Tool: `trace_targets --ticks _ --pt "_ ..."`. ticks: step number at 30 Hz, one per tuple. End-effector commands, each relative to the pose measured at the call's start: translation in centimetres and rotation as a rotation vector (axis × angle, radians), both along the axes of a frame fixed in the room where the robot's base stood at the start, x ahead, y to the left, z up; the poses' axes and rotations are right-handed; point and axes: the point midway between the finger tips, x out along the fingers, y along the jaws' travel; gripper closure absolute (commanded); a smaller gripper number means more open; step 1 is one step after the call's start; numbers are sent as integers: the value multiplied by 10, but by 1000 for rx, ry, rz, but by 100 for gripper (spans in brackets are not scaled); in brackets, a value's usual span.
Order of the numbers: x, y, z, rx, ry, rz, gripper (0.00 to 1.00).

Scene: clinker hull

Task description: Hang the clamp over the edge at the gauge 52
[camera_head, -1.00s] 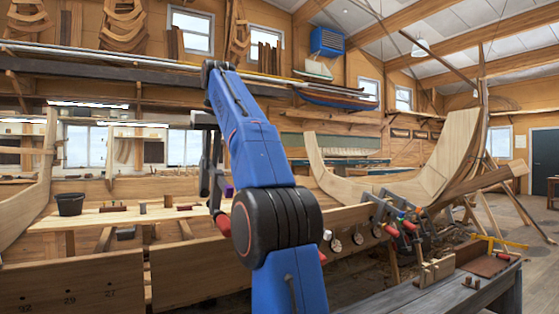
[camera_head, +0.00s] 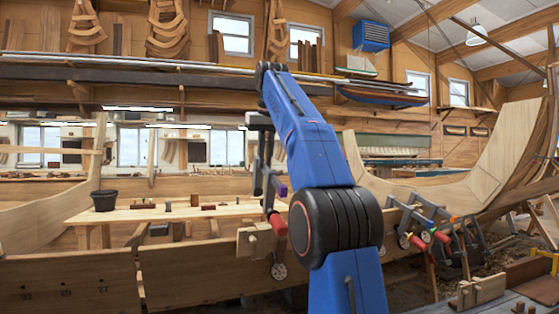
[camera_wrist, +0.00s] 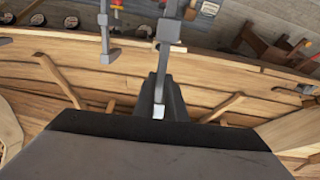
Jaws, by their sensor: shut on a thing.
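A grey metal clamp (camera_head: 268,180) with a red handle and a purple mark is held upright, just left of my blue arm. My gripper (camera_head: 259,122) is shut on its upper part. In the wrist view my gripper (camera_wrist: 163,100) shows as dark jaws with the clamp's grey bar (camera_wrist: 170,28) beyond them. The hull's top edge (camera_head: 210,246) runs behind the clamp's lower end; I cannot tell whether they touch. A round gauge (camera_head: 279,271) sits on the hull just below the red handle. Its number is too small to read, so I cannot pick out gauge 52.
Other clamps (camera_head: 425,222) hang over the hull edge on the right, and one shows in the wrist view (camera_wrist: 107,50). A wooden block (camera_head: 255,241) is beside the red handle. A black bucket (camera_head: 104,200) stands on a plank table (camera_head: 150,214). A bench with wooden blocks (camera_head: 478,291) is at lower right.

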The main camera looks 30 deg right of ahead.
Motion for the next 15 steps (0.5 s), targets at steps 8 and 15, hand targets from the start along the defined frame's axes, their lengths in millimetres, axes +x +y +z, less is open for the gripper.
trace_targets --ticks 8,15 --pt "-1 0 -9 0 -1 0 100" --pt "-1 0 -26 0 -1 0 100"
